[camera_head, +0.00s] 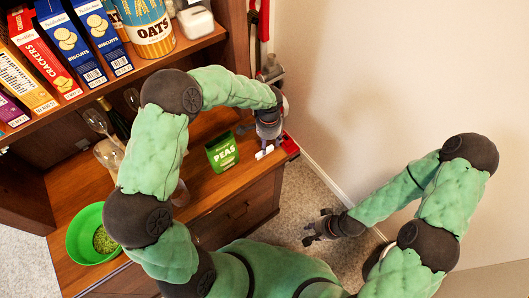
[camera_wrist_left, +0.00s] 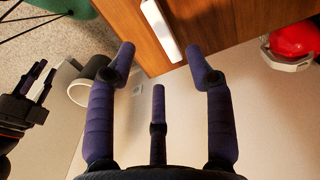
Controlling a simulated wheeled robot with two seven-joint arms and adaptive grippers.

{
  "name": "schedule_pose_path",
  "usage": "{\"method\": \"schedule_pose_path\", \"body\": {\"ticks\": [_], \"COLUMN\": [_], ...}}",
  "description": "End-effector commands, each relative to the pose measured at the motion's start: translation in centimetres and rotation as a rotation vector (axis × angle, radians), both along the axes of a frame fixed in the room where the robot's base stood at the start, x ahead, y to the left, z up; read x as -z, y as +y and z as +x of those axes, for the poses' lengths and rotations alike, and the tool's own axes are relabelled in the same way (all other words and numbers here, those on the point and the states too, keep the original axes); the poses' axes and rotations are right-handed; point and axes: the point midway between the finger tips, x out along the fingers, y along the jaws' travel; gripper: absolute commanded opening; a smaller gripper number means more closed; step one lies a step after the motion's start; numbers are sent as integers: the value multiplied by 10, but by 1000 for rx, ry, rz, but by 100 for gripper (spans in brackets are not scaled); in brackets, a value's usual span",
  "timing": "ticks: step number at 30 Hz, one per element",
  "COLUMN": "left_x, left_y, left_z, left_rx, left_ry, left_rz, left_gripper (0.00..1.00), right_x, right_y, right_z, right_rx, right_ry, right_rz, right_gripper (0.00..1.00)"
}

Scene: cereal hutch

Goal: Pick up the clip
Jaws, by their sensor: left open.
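The clip looks to be the long white piece (camera_head: 264,152) lying on the wooden counter near its right end, beside the green peas packet. In the left wrist view the white clip (camera_wrist_left: 161,30) lies close to the counter edge, beyond the fingertips. My left gripper (camera_head: 268,135) is above the counter's right end, close to the clip. In the wrist view its fingers (camera_wrist_left: 157,62) are spread with nothing between them. My right gripper (camera_head: 312,229) hangs over the floor, apart from the counter, with its fingers spread and empty.
A green PEAS packet (camera_head: 222,152) stands left of the clip. A red object (camera_head: 290,147) sits at the counter's corner. A green bowl (camera_head: 84,238) and glasses (camera_head: 108,154) are further left. A shelf with boxes and an OATS tin (camera_head: 149,27) is above. A wall is right.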

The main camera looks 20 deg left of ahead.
Motion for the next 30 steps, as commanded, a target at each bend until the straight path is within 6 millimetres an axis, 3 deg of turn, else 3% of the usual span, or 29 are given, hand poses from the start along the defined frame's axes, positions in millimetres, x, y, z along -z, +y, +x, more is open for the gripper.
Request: {"method": "schedule_pose_path", "body": {"ticks": [5,15,23,24,28,30], "left_x": [11,54,56,56,56,56], "left_y": [1,4,4,4,4,4], "left_z": [1,3,4,3,3,3], "left_rx": [-1,0,0,0,0,0], "left_ry": [-1,-1,-2,-2,-2,-2], "left_rz": [-1,-1,-1,-1,-1,-1], "left_gripper": [53,53,53,42,13,11], "right_x": [4,20,20,20,20,20], "right_y": [0,0,0,0,0,0], "right_z": [0,0,0,0,0,0], "right_rx": [0,0,0,0,0,0], "right_ry": [0,0,0,0,0,0], "right_rz": [0,0,0,0,0,0], "right_gripper": [31,31,31,31,31,31]}}
